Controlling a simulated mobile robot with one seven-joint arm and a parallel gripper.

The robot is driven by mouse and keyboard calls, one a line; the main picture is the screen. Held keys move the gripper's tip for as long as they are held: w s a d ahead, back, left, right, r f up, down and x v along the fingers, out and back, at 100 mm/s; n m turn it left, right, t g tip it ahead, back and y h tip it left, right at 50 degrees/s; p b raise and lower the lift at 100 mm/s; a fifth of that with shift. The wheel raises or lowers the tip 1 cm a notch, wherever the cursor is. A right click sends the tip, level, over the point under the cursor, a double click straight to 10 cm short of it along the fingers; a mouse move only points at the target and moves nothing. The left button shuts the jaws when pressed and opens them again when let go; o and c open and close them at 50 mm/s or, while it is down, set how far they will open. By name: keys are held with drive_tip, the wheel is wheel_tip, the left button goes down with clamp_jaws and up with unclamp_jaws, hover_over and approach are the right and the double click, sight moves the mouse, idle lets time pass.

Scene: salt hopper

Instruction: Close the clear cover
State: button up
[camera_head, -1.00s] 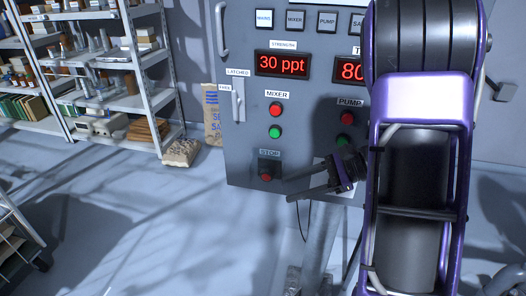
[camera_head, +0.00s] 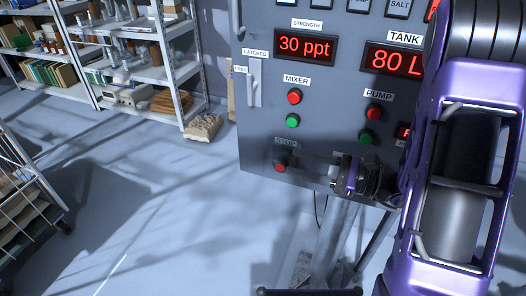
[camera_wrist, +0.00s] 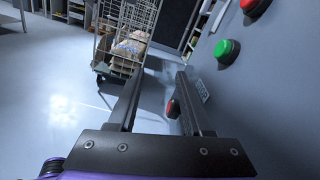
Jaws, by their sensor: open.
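A red stop button (camera_head: 281,167) sits low on the grey control panel under the STOP label. No clear cover can be made out with certainty around it. In the wrist view the red stop button (camera_wrist: 172,107) shows between my fingers, close to the right finger and partly hidden by it. My gripper (camera_head: 296,168) is open and empty, its fingers pointing left across the lower panel beside the stop button. The wrist view also shows the open fingers of my gripper (camera_wrist: 161,73). Contact with the panel cannot be told.
The panel (camera_head: 262,120) carries mixer buttons (camera_head: 293,108), pump buttons (camera_head: 371,124), displays (camera_head: 304,46) and a latched lever (camera_head: 254,83). A wire cart (camera_wrist: 122,50) with sacks stands beyond my fingertips. Shelves (camera_head: 150,75) stand at the back left.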

sight(267, 154)
drive_tip(key=x, duration=0.9)
drive_tip(key=shift+w+a, duration=0.1)
drive_tip(key=shift+a, duration=0.1)
clamp_jaws()
idle(1.0)
